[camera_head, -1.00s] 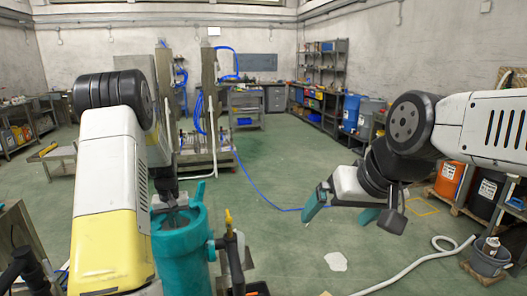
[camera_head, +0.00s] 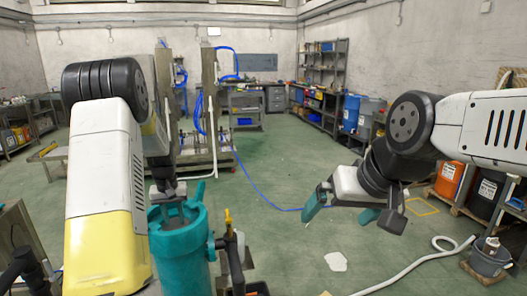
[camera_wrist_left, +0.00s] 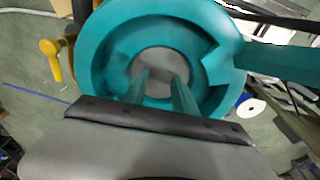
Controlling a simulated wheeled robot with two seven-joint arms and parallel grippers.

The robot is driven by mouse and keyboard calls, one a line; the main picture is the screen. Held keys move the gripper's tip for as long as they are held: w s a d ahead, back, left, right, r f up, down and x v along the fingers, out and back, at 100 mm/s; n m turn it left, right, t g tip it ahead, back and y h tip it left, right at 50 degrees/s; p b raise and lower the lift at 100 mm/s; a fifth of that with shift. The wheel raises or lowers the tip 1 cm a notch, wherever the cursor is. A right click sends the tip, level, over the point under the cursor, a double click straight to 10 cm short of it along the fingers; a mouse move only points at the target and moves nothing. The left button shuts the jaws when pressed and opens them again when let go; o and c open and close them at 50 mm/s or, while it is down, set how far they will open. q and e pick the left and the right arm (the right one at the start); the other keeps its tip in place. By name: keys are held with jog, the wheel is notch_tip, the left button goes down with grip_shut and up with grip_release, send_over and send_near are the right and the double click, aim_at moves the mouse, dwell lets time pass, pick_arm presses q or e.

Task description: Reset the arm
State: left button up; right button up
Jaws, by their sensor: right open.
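My left gripper (camera_head: 172,207) points down at the open top of a teal cylindrical housing (camera_head: 182,262). In the left wrist view the two teal fingers of the left gripper (camera_wrist_left: 162,82) reach into this housing (camera_wrist_left: 230,30), a little apart. A grey round disc (camera_wrist_left: 160,62) shows behind and between their tips. Whether they grip anything is unclear. My right gripper (camera_head: 343,212) is open and empty, held above the green floor at the right, with its teal fingers spread apart.
A yellow-handled valve (camera_head: 228,216) stands beside the housing. A blue hose (camera_head: 262,198) and a white hose (camera_head: 410,260) lie on the floor. A bucket (camera_head: 490,255) and drums (camera_head: 450,178) stand at the right.

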pick_arm(q)
jog(key=s+d+r+t, duration=0.1)
jog(key=s+d+r, duration=0.2)
jog(key=r, duration=0.3)
jog(key=s+d+r+m+h, duration=0.1)
jog(key=s+d+r, duration=0.1)
jog(key=s+r, duration=0.3)
jog(key=s+d+r+t, duration=0.1)
jog(key=s+d+r, duration=0.15)
jog(key=r, duration=0.35)
jog(key=s+d+r+m+t, duration=0.1)
jog(key=s+d, duration=0.1)
jog(key=s, duration=0.4)
jog(key=s+d+r+m+t+h, duration=0.1)
jog(key=s+d+r, duration=0.1)
jog(key=s, duration=0.4)
jog(key=s+d+r, duration=0.2)
jog(key=s+d, duration=0.2)
jog(key=s, duration=0.3)
jog(key=shift+d+r+m+t, duration=0.15)
jog(key=shift+d+m+t, duration=0.1)
jog(key=shift+m+t, duration=0.15)
